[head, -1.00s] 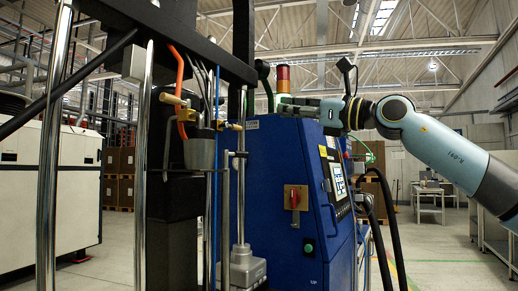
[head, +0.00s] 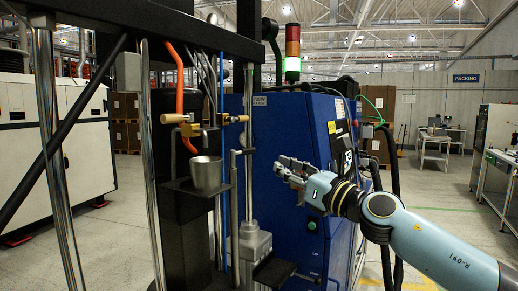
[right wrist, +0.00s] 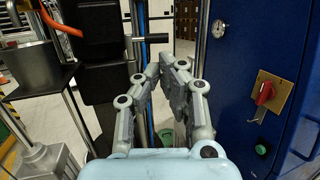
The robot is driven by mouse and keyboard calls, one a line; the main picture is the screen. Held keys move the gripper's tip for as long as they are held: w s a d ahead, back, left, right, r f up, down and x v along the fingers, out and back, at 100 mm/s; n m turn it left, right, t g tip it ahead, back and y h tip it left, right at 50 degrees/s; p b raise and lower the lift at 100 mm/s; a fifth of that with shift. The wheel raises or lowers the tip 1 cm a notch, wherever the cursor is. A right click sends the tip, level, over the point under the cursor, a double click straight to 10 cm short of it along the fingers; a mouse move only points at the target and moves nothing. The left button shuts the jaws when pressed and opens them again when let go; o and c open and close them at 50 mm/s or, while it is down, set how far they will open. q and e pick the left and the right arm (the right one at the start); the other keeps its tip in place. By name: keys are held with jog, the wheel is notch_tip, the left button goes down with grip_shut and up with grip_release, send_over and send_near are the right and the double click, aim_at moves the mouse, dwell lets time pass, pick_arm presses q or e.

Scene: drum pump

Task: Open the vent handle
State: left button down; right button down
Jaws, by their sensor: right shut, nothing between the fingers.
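I cannot tell for sure which part is the vent handle. In the head view a brass valve with a wooden grip (head: 176,118) sits under an orange hose, and a second brass fitting (head: 237,119) is right of it. A T-shaped grey handle (head: 243,152) tops a thin rod lower down; a dark horizontal grip (right wrist: 152,38) shows ahead of the fingers in the right wrist view. My right gripper (head: 281,167) is shut and empty, right of these parts and in front of the blue cabinet. It touches none of them. Its fingers (right wrist: 168,68) point toward the rods.
A metal cup (head: 206,174) stands on a black shelf of the pump frame. The blue cabinet (head: 285,215) carries a red switch (right wrist: 265,93) and stands close to my right gripper. Chrome posts (head: 57,165) and a black beam stand left. Open floor lies right.

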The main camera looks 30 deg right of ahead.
aim_at(252, 152)
jog(key=x, duration=0.8)
jog(key=shift+w+r+p, duration=0.1)
jog(key=shift+w+p, duration=0.15)
jog(key=shift+p, duration=0.05)
jog(key=w+n+y+b, duration=0.1)
jog(key=y+b, duration=0.1)
jog(key=b, duration=0.1)
jog(key=n+g+y+b, duration=0.1)
jog(key=y+b, duration=0.1)
jog(key=b, duration=0.2)
jog(key=shift+w+d, duration=0.15)
jog(key=shift+w, duration=0.25)
